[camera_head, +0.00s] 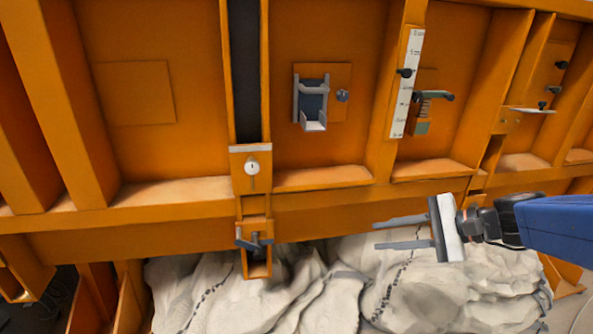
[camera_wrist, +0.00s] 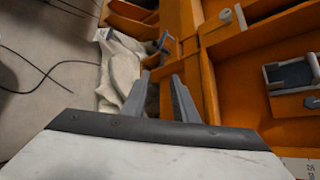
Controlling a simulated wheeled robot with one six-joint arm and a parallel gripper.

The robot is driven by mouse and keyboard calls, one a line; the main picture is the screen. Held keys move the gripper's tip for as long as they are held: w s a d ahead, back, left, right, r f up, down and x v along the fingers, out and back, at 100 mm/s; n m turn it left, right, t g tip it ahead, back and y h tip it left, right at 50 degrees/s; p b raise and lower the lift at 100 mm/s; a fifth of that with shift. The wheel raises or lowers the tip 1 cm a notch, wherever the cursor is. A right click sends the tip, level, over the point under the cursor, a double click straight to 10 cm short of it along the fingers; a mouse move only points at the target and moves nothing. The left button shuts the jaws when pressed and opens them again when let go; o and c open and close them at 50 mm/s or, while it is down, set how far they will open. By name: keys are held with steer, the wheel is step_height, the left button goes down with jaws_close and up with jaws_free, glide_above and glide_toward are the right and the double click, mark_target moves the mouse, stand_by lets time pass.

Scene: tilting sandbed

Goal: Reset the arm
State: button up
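My gripper (camera_head: 402,233) is at the right of the head view, with its two grey fingers pointing left. The fingers are parallel and apart, with nothing between them. It is in front of the lower orange beam and the pale draped sacking, not visibly touching either. My blue arm comes in from the right edge. In the wrist view my gripper (camera_wrist: 160,95) shows both fingers spread with a gap between them.
The orange sandbed frame (camera_head: 330,215) fills the view. It carries a grey bracket (camera_head: 312,103), a white scale strip (camera_head: 407,82), a round gauge (camera_head: 252,167) and a lower latch (camera_head: 254,242). Pale sacking (camera_head: 300,298) lies below. Black cables (camera_wrist: 35,68) lie on the floor.

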steer(key=s+d+f+n+g+h, duration=0.3)
steer(key=s+f+n+h, duration=0.7)
steer(key=s, duration=0.5)
steer(key=s+d+f+n+t+h, duration=0.1)
steer(key=s+d+f+n, duration=0.1)
steer(key=d, duration=0.3)
steer(key=shift+s+d+n+h, duration=0.3)
steer(key=shift+s+d, duration=0.1)
steer(key=shift+s, duration=0.15)
